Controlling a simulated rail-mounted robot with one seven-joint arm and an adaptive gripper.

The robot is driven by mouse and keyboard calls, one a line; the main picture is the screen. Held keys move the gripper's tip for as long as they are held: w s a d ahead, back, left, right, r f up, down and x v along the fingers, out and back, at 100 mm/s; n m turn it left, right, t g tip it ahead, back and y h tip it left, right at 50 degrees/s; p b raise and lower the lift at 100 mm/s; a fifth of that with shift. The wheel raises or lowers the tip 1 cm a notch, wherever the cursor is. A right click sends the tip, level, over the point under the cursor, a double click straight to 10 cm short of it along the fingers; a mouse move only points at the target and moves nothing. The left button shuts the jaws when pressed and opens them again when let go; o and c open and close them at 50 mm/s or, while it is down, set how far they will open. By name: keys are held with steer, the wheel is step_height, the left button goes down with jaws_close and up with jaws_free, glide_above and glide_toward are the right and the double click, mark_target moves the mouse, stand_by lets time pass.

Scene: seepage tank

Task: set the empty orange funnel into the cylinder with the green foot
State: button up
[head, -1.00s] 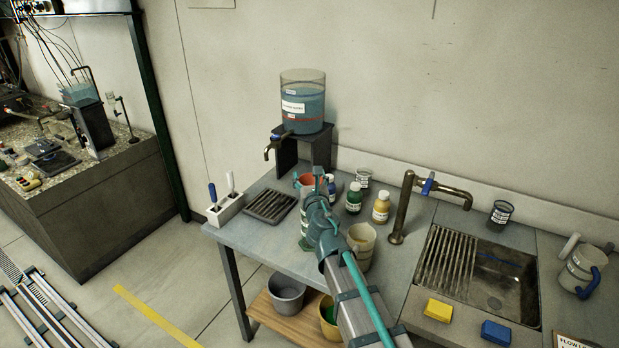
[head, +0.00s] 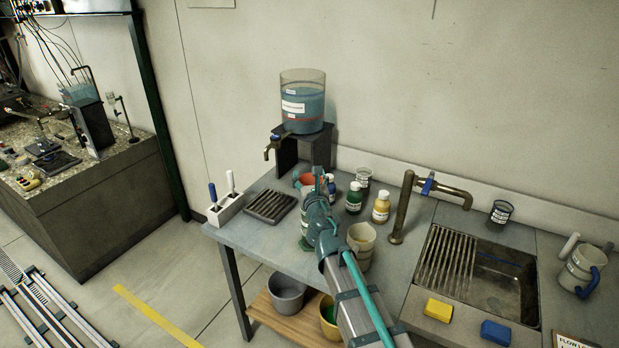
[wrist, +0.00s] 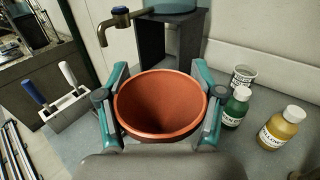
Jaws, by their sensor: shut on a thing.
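The orange funnel (wrist: 150,112) is between the two teal fingers of my gripper (wrist: 160,78) in the wrist view, with its wide mouth facing up and empty. In the head view the funnel (head: 304,181) shows as an orange rim behind my gripper (head: 317,187), which is shut on it. Below it, the cylinder with the green foot (head: 305,243) stands on the bench, mostly hidden by my arm. The funnel's stem is hidden, so I cannot tell whether it is inside the cylinder or above it.
A tank (head: 303,115) with a tap stands on a dark stand behind. A green-labelled bottle (head: 354,200), a yellow bottle (head: 381,210) and a beige jug (head: 361,240) are close on the right. A ribbed black tray (head: 269,206) and a white holder (head: 225,208) are left.

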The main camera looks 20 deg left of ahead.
step_height(320, 180, down, 6)
steer(key=b, duration=0.6)
steer(key=shift+f, duration=0.25)
stand_by(1.9)
steer(key=o, duration=1)
steer(key=shift+r, duration=0.1)
steer(key=shift+s, duration=0.1)
steer(key=v, duration=1.2)
